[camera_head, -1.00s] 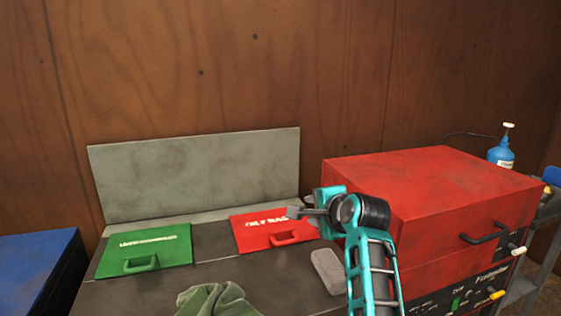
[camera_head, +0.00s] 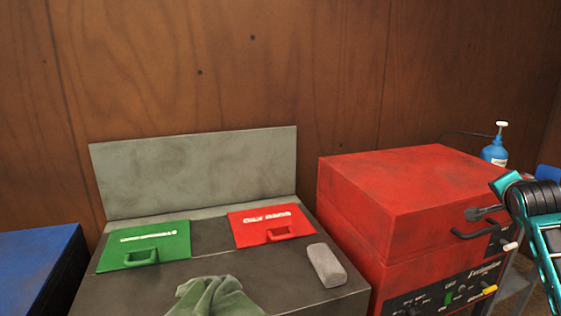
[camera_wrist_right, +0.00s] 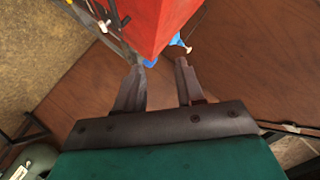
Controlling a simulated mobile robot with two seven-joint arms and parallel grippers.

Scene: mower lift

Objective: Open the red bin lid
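The red bin lid (camera_head: 272,224) lies closed and flat in the top of the dark bench (camera_head: 215,240), with white lettering and a red handle (camera_head: 284,234) at its front edge. My right gripper (camera_head: 474,213) is at the right of the head view, in front of the red machine and well to the right of the lid. In the right wrist view its two fingers (camera_wrist_right: 157,82) are apart with nothing between them. My left gripper is not in view.
A green lid (camera_head: 146,246) is left of the red one. A grey block (camera_head: 326,265) and a crumpled green cloth (camera_head: 212,297) lie on the bench. The red machine (camera_head: 425,195) stands at right, a blue bottle (camera_head: 495,152) behind it.

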